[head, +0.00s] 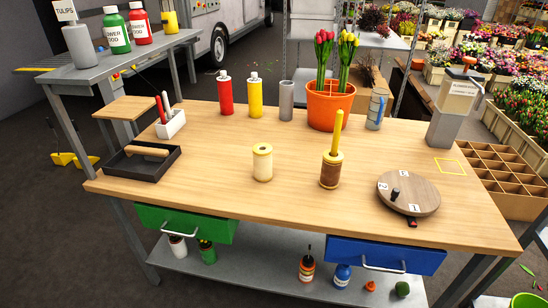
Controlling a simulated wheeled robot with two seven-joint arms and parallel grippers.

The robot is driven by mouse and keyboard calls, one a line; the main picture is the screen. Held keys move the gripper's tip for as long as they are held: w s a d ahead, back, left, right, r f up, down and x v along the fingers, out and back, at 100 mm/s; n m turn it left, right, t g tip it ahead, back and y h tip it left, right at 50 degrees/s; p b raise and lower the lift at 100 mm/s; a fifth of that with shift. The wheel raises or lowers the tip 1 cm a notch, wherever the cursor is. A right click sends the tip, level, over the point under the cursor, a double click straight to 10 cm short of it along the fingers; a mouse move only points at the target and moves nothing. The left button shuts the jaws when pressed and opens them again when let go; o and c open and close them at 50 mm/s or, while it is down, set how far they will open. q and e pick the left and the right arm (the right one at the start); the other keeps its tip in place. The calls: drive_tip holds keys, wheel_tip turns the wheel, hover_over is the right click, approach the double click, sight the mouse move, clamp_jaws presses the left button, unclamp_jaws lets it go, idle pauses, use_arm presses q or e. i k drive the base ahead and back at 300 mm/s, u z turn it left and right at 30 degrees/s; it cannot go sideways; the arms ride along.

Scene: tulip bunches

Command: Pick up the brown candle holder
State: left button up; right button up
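The brown candle holder (330,174) stands upright on the wooden workbench (220,190), right of centre and toward the front half of the top. It is a short brown cylinder with a pale yellow top rim. A yellow candle (337,132) rises from its top, leaning slightly right. Neither of my grippers shows in the head view, and nothing touches the holder.
A cream spool (262,162) stands left of the holder. An orange pot (330,105) with tulips is behind it. A round wooden turntable (408,194) is to its right. A dark tray (143,163) lies at the left. The bench in front of the holder is clear.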

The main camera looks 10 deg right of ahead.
sight(331, 167)
drive_tip(key=u, duration=0.3)
drive_tip(key=i, duration=0.8)
drive_tip(key=z, duration=0.75)
drive_tip(key=i, duration=0.6)
drive_tip(key=z, duration=0.75)
